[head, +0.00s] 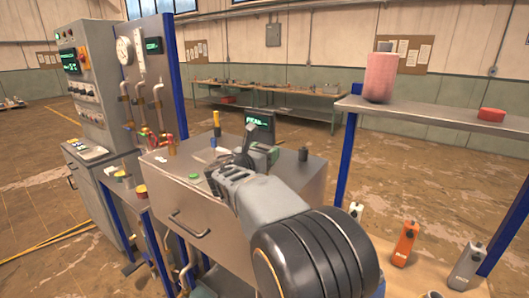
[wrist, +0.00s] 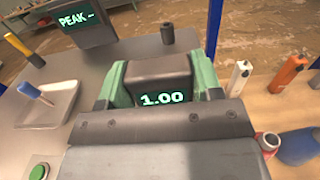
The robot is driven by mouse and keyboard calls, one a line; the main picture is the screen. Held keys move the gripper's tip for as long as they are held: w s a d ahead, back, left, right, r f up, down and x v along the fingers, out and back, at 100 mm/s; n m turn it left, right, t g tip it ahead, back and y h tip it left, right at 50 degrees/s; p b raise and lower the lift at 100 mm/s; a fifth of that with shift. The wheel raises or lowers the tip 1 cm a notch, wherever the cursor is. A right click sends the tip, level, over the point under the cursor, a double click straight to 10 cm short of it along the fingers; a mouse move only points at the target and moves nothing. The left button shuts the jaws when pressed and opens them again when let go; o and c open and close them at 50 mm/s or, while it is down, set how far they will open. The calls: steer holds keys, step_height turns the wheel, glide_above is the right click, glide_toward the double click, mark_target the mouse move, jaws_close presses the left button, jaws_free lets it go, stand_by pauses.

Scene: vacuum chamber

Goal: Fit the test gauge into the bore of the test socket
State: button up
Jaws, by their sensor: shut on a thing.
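My gripper (wrist: 162,80) has two green fingers and is shut on a dark grey block with a lit "1.00" readout, seemingly the test gauge (wrist: 160,68). In the head view my gripper (head: 264,156) is over the metal cabinet top, and my own arm hides much of it. A dark upright cylinder, possibly the test socket (wrist: 167,34), stands on the cabinet top beyond the gripper; it also shows in the head view (head: 303,154). I cannot see a bore in it. The gauge appears apart from it. The gauge's lower end is hidden.
A "PEAK" display (wrist: 85,22) stands at the back of the cabinet top (head: 165,163). A pale tray (wrist: 45,105) with a blue-handled tool and a green button (head: 193,177) are on the left. A shelf (head: 440,112) with blue posts and several bottles are at the right.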

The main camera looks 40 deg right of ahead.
steer(key=o, duration=1.1)
steer(key=shift+f, duration=0.1)
steer(key=b+v, duration=0.2)
steer(key=v, duration=1.2)
